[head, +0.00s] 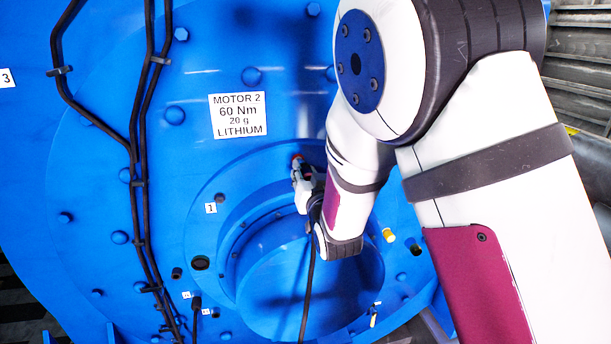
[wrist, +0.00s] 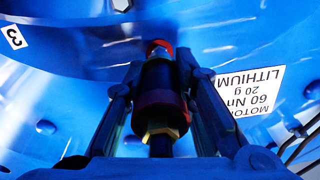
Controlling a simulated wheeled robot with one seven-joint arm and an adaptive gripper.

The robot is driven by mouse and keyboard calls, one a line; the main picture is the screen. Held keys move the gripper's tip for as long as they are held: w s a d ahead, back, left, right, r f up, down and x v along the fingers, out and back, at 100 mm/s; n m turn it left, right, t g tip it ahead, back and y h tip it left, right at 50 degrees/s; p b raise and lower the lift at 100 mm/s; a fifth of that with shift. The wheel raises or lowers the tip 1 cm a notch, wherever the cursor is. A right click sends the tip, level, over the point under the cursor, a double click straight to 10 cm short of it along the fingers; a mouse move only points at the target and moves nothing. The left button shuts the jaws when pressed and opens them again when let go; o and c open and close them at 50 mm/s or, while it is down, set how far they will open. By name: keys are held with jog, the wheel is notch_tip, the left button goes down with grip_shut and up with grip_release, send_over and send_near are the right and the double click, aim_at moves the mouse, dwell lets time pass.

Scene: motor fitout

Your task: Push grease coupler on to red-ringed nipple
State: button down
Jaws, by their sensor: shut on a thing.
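My gripper (wrist: 160,92) is shut on the grease coupler (wrist: 157,76), a dark cylinder with a brass-coloured nut and a black hose at its near end. The red-ringed nipple (wrist: 159,46) shows right at the coupler's far end in the wrist view. I cannot tell whether the coupler is seated on it or just touching. In the head view the red ring (head: 296,160) is at the tip of my gripper (head: 303,185), on the blue motor face (head: 225,165). The coupler is mostly hidden there by my gripper and wrist.
A label reading MOTOR 2, 60 Nm, 20 g, LITHIUM (head: 239,116) is above left of my gripper. Black cables (head: 140,150) run down the left. The hose (head: 308,290) hangs below my wrist. A yellow-capped fitting (head: 388,235) is lower right. Bolt heads stud the face.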

jog(key=shift+b+x, duration=0.45)
jog(key=shift+x, duration=0.55)
jog(key=c, duration=1.2)
grip_release()
jog(key=shift+c, duration=0.2)
jog(key=v, duration=1.2)
